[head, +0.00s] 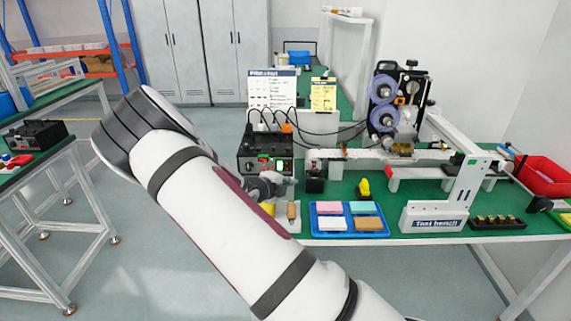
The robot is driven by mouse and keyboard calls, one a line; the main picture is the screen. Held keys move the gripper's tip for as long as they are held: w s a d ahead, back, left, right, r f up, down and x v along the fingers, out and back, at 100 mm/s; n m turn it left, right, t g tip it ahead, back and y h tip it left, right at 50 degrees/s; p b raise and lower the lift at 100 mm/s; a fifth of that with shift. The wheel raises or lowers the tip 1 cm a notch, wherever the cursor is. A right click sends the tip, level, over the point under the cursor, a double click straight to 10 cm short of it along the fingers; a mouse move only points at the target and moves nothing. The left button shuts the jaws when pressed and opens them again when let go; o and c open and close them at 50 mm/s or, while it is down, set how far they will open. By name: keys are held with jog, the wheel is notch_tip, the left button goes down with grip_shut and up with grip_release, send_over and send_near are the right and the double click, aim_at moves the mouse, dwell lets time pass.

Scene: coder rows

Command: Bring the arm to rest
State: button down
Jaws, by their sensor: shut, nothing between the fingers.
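My arm crosses the view from the lower right up to a bend at the upper left. My gripper (268,184) shows only in part beyond the white arm link, at the left end of the green test bench (390,232). It is small, dark grey and shut, with nothing in it. It appears just in front of the black control box (262,150) with lit indicators; I cannot tell whether they touch. The rest of the wrist is hidden behind my arm.
Beside the gripper is a small stand with a wooden-handled tool (292,212). A blue tray (349,233) with colored blocks, a label machine (399,110), a white frame (466,190) and a red bin (545,178) stand to the right. Another table (42,165) stands left, with open floor between.

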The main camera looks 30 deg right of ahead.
jog(key=s+a+r+m+g+y, duration=0.25)
jog(key=s+r+m, duration=0.55)
jog(key=m, duration=0.4)
jog(key=s+a+r+m+g+y, duration=0.1)
jog(key=s+a+r+m+y, duration=0.15)
jog(key=s+r+m, duration=0.7)
jog(key=s+a+r+m+t+y, duration=0.1)
jog(key=s+a+r+m+y, duration=0.2)
jog(key=s+a+m, duration=0.6)
jog(key=s+a+r+m+t+y, duration=0.2)
jog(key=s+a+r+m, duration=0.3)
jog(key=s+a+m, duration=0.4)
jog(key=shift+s+m+y, duration=0.35)
jog(key=shift+m+y, duration=0.5)
jog(key=shift+y, duration=0.05)
jog(key=shift+a, duration=0.1)
